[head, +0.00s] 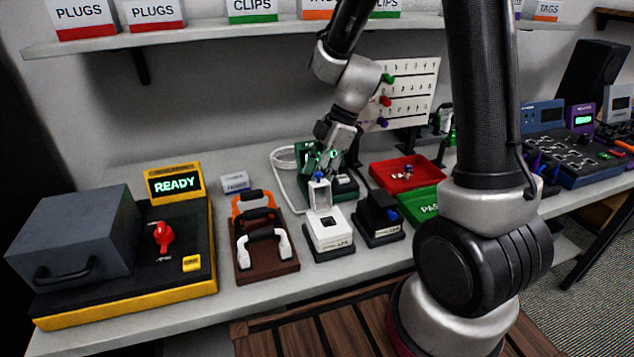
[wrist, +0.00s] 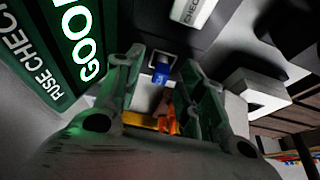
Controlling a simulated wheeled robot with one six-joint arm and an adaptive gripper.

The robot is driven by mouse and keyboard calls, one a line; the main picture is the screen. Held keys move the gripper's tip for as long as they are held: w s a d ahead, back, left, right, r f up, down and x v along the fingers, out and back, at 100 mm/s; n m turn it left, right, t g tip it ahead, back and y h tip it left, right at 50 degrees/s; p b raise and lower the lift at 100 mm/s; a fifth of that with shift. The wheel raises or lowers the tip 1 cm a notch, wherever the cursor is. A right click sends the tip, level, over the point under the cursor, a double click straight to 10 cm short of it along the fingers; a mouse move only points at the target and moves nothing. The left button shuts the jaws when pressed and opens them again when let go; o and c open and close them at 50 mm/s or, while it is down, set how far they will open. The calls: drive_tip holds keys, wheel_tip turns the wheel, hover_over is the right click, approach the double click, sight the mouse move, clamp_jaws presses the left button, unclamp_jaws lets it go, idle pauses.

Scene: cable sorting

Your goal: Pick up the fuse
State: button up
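A small blue-topped fuse (head: 319,176) shows at the top of an upright white piece behind the white block, below my gripper (head: 330,155). In the wrist view the blue fuse (wrist: 161,68) lies between the two fingertips of my gripper (wrist: 162,58), with gaps visible beside it. The fingers look open and not closed on it. The green fuse checker (head: 306,160) stands just behind; in the wrist view its lit screen (wrist: 78,35) reads GOOD. The fuse's lower part is unclear.
A white block (head: 328,232) and a dark block (head: 378,220) stand in front. A brown rack (head: 266,257) with orange, black and white handles is left. A red tray (head: 384,177) with small parts and a green tray (head: 419,208) are right. Shelf (head: 210,37) overhead.

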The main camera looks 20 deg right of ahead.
clamp_jaws()
drive_tip(key=shift+r, duration=0.15)
wheel_tip(320, 180, up, 13)
idle(0.8)
